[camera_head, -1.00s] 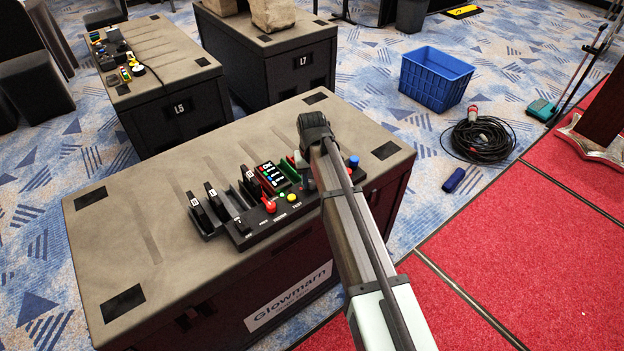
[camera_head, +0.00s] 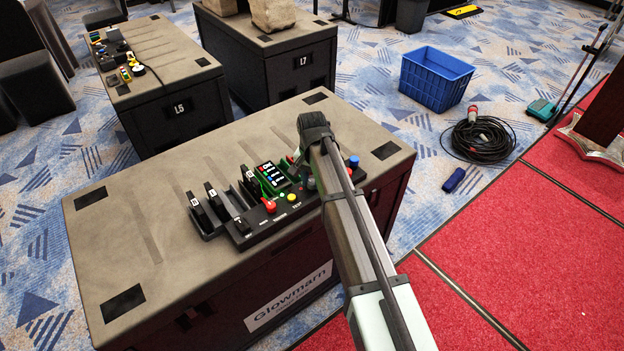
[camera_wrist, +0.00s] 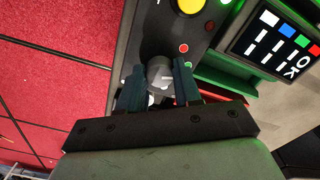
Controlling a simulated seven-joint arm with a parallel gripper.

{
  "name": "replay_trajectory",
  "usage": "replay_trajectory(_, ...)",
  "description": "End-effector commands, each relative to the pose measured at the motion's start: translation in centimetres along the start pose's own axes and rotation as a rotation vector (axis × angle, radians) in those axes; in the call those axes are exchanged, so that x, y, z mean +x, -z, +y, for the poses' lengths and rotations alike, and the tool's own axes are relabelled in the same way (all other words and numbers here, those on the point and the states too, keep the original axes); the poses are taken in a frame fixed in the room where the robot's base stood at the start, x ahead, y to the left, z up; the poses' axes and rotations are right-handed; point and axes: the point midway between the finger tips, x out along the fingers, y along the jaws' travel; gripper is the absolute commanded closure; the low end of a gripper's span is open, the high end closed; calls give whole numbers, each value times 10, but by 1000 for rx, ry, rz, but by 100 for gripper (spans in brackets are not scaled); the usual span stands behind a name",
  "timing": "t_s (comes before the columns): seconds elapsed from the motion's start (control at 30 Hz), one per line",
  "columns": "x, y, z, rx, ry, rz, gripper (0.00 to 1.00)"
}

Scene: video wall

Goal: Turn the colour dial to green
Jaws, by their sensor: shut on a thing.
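The colour dial (camera_wrist: 159,72) is a small grey knob with a white pointer mark, on the black control panel (camera_head: 262,229). In the wrist view my gripper (camera_wrist: 158,80) has one finger on each side of the knob and is shut on it. The pointer mark faces right in that view. In the head view my arm hides most of the gripper.
A yellow button (camera_head: 292,197) and a red knob (camera_head: 269,206) sit left of my gripper. A small display (camera_head: 271,178) with coloured marks stands behind them. Upright black modules (camera_head: 205,213) line the panel's left. A blue button (camera_head: 354,161) is at the right end.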

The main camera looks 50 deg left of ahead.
Motion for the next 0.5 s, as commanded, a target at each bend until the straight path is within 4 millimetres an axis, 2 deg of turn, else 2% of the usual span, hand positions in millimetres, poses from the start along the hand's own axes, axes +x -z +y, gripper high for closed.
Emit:
replay_trajectory(0.4,1,0,0,8,0,-1,97)
replay_trajectory(0.43,1,0,0,8,0,-1,66)
replay_trajectory(0.5,1,0,0,8,0,-1,59)
